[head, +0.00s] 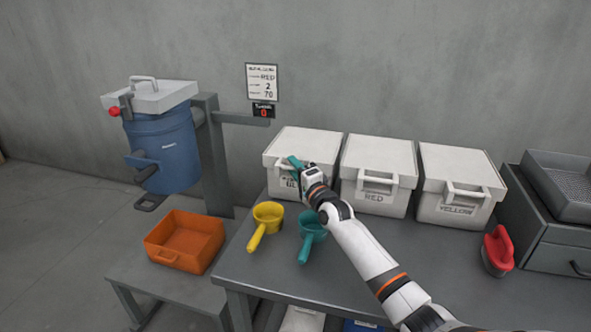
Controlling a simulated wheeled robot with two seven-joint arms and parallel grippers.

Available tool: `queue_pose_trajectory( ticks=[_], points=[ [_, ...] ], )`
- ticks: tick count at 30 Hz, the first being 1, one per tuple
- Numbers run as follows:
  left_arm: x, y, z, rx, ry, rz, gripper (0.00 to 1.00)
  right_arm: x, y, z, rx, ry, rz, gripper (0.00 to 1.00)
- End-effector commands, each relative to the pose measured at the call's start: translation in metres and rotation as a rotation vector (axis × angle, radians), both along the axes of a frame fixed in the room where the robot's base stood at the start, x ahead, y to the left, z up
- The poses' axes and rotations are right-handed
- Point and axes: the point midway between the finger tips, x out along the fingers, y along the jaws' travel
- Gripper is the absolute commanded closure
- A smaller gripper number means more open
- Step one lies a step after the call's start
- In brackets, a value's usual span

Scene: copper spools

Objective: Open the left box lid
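The left box (275,187) is a white box at the back of the grey table, with its white lid (308,142) closed on top. Its front handle and label are mostly hidden behind my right gripper (296,166). That gripper is at the front of the left box, by the handle, with a teal part showing at its tip. I cannot tell whether it grips the handle or whether its fingers are open. My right arm comes in from the lower right. My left gripper is out of view.
A middle box (378,180) marked RED and a right box (455,195) marked YELLOW stand close beside it, both closed. A yellow scoop (266,216), a teal scoop (312,228) and a red scoop (497,250) are on the table. An orange bin (186,241) stands left.

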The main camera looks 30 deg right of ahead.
Motion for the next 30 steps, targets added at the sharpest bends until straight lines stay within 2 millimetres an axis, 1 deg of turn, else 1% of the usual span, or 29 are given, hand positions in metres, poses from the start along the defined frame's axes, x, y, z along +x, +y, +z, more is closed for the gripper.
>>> queue_pose_trajectory(
  ticks=[4, 9, 10, 11, 18, 22, 26, 30],
  points=[
    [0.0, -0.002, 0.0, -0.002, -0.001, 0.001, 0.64, 0.0, 0.0, 0.0, 0.0, -0.001, 0.0, 0.66],
    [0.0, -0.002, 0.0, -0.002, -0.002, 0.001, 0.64, 0.0, 0.0, 0.0, 0.0, -0.001, 0.0, 0.93],
    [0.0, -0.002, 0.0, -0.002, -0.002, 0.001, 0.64, 0.0, 0.0, 0.0, 0.0, -0.001, 0.0, 0.98],
    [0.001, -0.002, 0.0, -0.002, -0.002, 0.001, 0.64, 0.0, 0.0, 0.0, 0.0, -0.001, 0.0, 1.0],
    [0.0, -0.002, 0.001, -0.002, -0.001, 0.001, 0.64, 0.0, 0.0, 0.001, 0.001, 0.0, 0.0, 1.0],
    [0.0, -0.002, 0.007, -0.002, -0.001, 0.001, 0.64, 0.0, 0.0, 0.005, 0.007, 0.005, 0.0, 1.0],
    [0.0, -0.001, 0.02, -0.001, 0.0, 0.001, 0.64, 0.0, 0.0, 0.015, 0.027, 0.02, -0.001, 1.0],
    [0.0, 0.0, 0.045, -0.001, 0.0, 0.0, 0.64, 0.0, 0.0, 0.031, 0.062, 0.05, -0.001, 1.0]
  ],
)
